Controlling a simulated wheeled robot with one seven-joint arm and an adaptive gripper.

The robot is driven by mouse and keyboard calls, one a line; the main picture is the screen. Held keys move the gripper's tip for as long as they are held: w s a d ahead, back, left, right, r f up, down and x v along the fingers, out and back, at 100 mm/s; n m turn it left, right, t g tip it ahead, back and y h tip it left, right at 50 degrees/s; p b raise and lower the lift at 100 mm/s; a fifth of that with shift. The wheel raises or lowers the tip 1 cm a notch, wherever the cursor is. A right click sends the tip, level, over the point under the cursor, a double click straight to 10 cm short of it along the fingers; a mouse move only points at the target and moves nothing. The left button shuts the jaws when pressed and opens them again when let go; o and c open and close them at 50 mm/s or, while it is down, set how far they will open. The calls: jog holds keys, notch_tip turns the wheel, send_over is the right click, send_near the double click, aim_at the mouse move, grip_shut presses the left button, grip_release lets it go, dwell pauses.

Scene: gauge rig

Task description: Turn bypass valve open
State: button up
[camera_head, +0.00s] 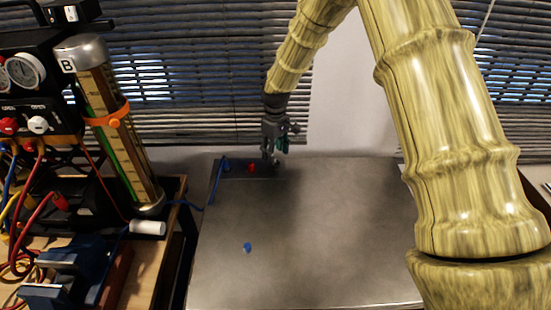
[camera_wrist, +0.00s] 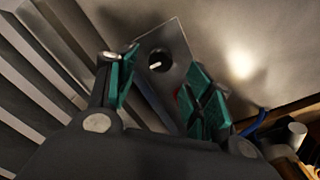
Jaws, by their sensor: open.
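In the wrist view a dark round knob (camera_wrist: 160,62) with a short white mark sits on a grey plate (camera_wrist: 174,35). No label on it is readable, so I cannot tell for sure that it is the bypass valve. My gripper (camera_head: 270,160) is low over the back edge of the metal table. In the wrist view its green-padded fingers (camera_wrist: 164,72) are spread, with the knob seen between their tips and nothing held. I cannot tell whether the fingers touch the plate. The head view hides the knob behind my gripper.
The metal table (camera_head: 310,240) is mostly clear. A red part (camera_head: 252,168) and a blue fitting (camera_head: 226,165) with a hose are left of my gripper. A gauge panel (camera_head: 30,80) and cylinder B (camera_head: 110,125) stand left; blinds are behind.

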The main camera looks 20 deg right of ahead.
aim_at(276, 162)
notch_tip(276, 162, up, 8)
jog(key=shift+f, duration=0.15)
dwell(0.6)
